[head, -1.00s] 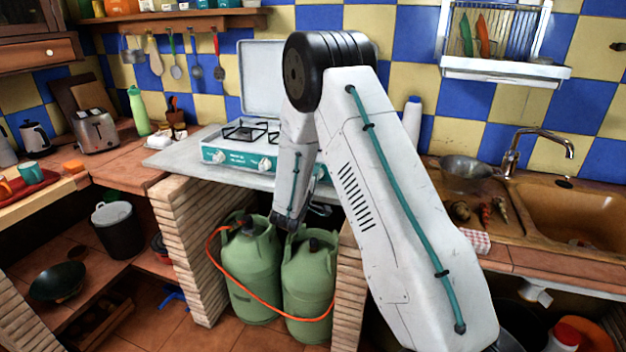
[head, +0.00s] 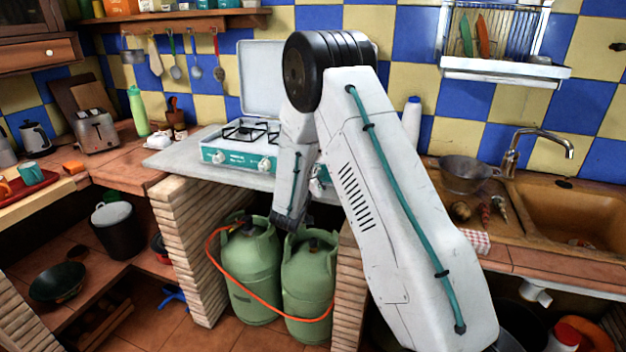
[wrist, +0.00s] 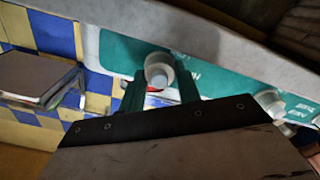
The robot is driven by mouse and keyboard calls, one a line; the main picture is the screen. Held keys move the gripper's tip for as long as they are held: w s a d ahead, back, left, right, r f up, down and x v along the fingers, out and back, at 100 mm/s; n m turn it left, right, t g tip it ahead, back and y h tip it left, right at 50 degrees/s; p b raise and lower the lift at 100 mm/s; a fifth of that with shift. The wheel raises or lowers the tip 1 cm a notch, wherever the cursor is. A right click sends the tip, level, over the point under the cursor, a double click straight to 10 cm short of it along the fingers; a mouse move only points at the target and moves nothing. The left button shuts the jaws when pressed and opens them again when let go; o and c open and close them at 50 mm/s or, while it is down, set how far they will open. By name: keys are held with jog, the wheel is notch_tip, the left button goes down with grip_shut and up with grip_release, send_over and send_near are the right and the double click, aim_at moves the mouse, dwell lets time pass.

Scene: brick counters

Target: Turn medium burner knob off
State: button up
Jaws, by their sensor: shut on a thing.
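The gas stove (head: 237,160) has a white body with a teal front panel and an open lid. Two pale round knobs show on it in the head view, the left knob (head: 218,157) and the middle knob (head: 265,164). My arm covers the right part of the panel. In the wrist view, my gripper (wrist: 160,78) has its two green fingers shut on a pale burner knob (wrist: 158,66) on the teal panel (wrist: 215,75). Another knob (wrist: 270,102) sits apart to the right. My gripper's tips are hidden in the head view. I cannot read the held knob's setting.
The stove stands on a grey slab (head: 180,160) above two green gas bottles (head: 250,270) with an orange hose. Brick pillars (head: 190,230) flank the bottles. A sink (head: 570,205) and metal colander (head: 465,175) are to the right.

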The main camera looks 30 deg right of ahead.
jog(key=shift+s+f+m, duration=0.15)
jog(key=shift+f+m, duration=0.05)
jog(key=shift+m, duration=0.4)
jog(key=o, duration=1)
jog(key=shift+r, duration=0.1)
jog(key=v, duration=0.7)
jog(key=shift+s+a, duration=0.25)
jog(key=shift+a, duration=0.1)
